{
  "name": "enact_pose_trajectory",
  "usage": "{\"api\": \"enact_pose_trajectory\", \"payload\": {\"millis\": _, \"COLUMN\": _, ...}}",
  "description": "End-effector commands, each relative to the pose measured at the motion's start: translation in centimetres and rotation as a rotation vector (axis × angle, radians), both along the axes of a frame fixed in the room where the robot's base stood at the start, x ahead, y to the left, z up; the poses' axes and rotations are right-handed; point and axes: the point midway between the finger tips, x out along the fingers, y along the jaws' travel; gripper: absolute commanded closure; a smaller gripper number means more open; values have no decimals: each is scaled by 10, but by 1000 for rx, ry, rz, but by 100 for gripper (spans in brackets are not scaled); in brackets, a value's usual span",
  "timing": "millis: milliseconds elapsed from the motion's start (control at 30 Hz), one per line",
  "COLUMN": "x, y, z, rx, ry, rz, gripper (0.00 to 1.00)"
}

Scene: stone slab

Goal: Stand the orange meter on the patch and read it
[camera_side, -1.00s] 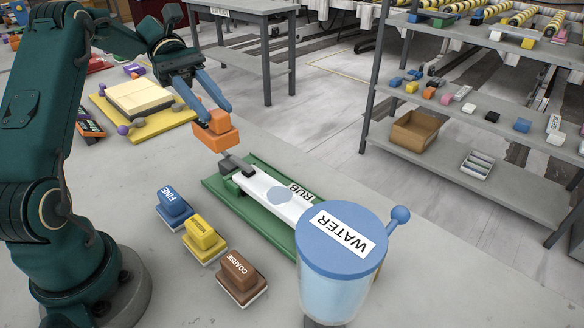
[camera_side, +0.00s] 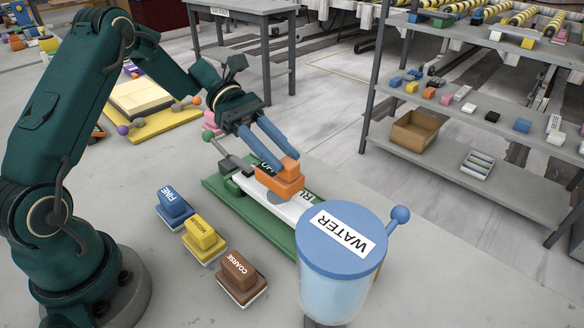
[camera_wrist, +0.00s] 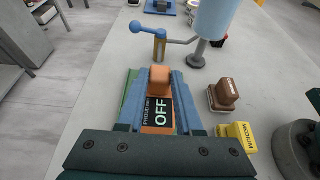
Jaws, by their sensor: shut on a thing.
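My gripper (camera_side: 284,160) is shut on the orange meter (camera_side: 281,186) and holds it over the white slab (camera_side: 250,187). In the wrist view the meter (camera_wrist: 160,80) sits between the blue fingers of my gripper (camera_wrist: 160,88), and its dark display reads OFF. The slab lies on a green base (camera_side: 238,212). The patch on the slab is mostly hidden behind the meter. I cannot tell whether the meter touches the slab.
A blue-lidded water container (camera_side: 342,240) stands close at the right front. Blue FINE (camera_side: 173,207), yellow (camera_side: 203,240) and brown COARSE (camera_side: 241,277) blocks line the near side. A yellow board (camera_side: 150,122) lies at the back left.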

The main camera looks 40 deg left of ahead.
Motion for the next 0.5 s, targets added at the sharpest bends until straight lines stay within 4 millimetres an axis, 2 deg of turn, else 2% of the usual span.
{"api": "enact_pose_trajectory", "payload": {"millis": 100, "x": -1, "y": 0, "z": -19, "rx": -3, "ry": 6, "rz": 0, "gripper": 100}}
{"api": "enact_pose_trajectory", "payload": {"millis": 200, "x": -1, "y": 0, "z": -27, "rx": -3, "ry": 3, "rz": 0, "gripper": 100}}
{"api": "enact_pose_trajectory", "payload": {"millis": 500, "x": -1, "y": 0, "z": -28, "rx": -2, "ry": 0, "rz": -1, "gripper": 100}}
